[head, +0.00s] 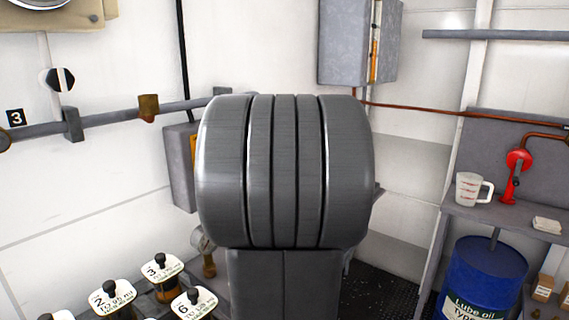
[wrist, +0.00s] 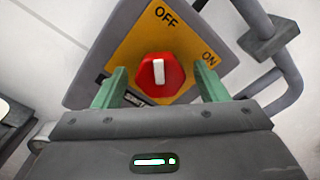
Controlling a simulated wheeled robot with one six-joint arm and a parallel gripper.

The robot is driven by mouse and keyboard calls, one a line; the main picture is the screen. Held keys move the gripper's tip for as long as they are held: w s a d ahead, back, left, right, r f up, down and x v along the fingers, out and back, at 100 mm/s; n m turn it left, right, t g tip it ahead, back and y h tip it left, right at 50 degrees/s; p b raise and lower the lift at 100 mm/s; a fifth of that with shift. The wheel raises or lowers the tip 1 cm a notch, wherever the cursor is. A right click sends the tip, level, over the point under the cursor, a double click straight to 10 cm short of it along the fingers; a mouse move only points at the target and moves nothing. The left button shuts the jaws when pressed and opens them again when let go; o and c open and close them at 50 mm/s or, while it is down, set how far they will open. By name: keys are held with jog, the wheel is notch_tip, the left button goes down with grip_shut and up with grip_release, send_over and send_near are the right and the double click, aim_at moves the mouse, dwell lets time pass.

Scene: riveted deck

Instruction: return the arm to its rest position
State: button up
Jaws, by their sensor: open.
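My gripper (wrist: 161,84) is open in the wrist view, with its two green fingers apart. A red rotary knob (wrist: 173,76) with a white bar shows between and beyond the fingers. No finger visibly touches it, though the exact gap is hard to tell. The white bar lines up roughly with the word OFF; ON is to the right. The knob sits on a yellow plate of a grey switch box (wrist: 85,80). In the head view my grey arm link fills the middle and hides my gripper and most of the switch box (head: 181,168).
A pipe (head: 100,123) runs along the left wall. A grey cabinet (head: 343,40) hangs above. Labelled handles (head: 113,297) stand at lower left. At right, a shelf (head: 470,218) bears a measuring jug (head: 472,188) and red hand pump (head: 512,180), above a blue drum (head: 485,270).

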jog(key=m+p, duration=0.4)
jog(key=p, duration=0.1)
jog(key=shift+r, duration=0.1)
dwell(0.7)
